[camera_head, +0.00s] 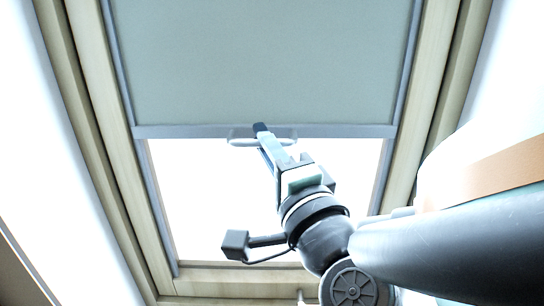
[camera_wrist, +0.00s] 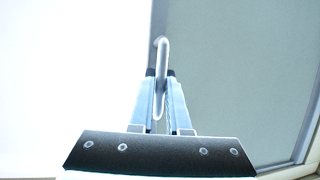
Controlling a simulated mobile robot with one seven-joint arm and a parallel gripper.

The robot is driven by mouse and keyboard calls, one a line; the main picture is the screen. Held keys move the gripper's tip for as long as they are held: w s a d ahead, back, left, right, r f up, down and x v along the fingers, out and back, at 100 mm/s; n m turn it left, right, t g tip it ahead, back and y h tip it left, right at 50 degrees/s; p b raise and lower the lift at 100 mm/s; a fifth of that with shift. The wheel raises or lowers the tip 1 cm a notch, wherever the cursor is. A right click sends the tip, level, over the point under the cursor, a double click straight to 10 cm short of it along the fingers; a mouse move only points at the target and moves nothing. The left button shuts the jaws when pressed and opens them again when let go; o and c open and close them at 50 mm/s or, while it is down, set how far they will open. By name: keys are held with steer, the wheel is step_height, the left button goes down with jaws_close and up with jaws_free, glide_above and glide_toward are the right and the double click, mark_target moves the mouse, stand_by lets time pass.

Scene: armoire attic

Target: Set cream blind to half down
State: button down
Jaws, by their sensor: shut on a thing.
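The cream blind (camera_head: 262,62) looks grey-green in the head view and covers the upper part of a wood-framed skylight. Its lower edge is a pale bar (camera_head: 350,131) with a looped handle (camera_head: 240,138) at the middle. Bright glass shows below the bar. My gripper (camera_head: 262,130) reaches up to the handle and is shut on it. In the wrist view, the handle (camera_wrist: 161,60) stands between the two fingers of my gripper (camera_wrist: 160,78), and the blind (camera_wrist: 230,75) fills the right side.
The wooden window frame (camera_head: 95,70) has grey side rails (camera_head: 127,90) along the blind. The wooden sill (camera_head: 235,280) runs along the bottom. Bright sloping walls lie on both sides.

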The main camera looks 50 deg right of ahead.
steer(key=shift+s+a+r, duration=0.4)
steer(key=shift+a+r, duration=0.15)
steer(key=shift+r, duration=0.1)
steer(key=c, duration=0.9)
jaws_free()
steer(key=shift+w, duration=0.1)
steer(key=shift+f, duration=0.1)
